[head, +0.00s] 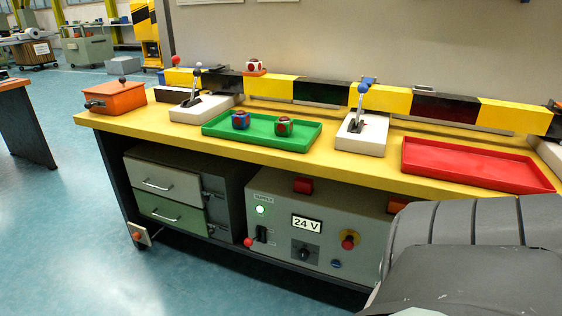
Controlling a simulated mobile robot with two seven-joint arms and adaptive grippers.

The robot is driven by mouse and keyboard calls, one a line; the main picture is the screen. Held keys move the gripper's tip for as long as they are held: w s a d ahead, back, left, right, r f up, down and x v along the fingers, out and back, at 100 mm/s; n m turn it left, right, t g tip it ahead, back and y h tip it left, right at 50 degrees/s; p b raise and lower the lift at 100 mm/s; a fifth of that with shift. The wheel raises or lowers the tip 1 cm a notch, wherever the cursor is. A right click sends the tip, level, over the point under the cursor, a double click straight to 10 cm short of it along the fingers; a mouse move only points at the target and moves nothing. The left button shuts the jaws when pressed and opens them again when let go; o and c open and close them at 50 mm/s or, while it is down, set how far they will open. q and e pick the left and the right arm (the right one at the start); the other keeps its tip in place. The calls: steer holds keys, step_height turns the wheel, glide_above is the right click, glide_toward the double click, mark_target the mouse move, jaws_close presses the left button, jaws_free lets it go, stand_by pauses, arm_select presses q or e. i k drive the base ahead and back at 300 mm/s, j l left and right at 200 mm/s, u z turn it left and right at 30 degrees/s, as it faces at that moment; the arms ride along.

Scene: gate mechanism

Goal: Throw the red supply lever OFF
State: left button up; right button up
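The red supply lever (249,242) is on the front of a grey supply box under the yellow bench. Its red knob sticks out to the lower left of a dark switch plate (262,234). Above it, a green lamp (260,211) is lit under a small label. A display (306,224) beside it reads 24 V. Neither of my grippers is in view. A large grey part at the lower right, seemingly of my own arm, hides the right end of the box.
Floor before the bench is clear at left.

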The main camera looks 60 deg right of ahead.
mark_target(248, 241)
steer(key=z, duration=1.45)
steer(key=k+u, duration=0.15)
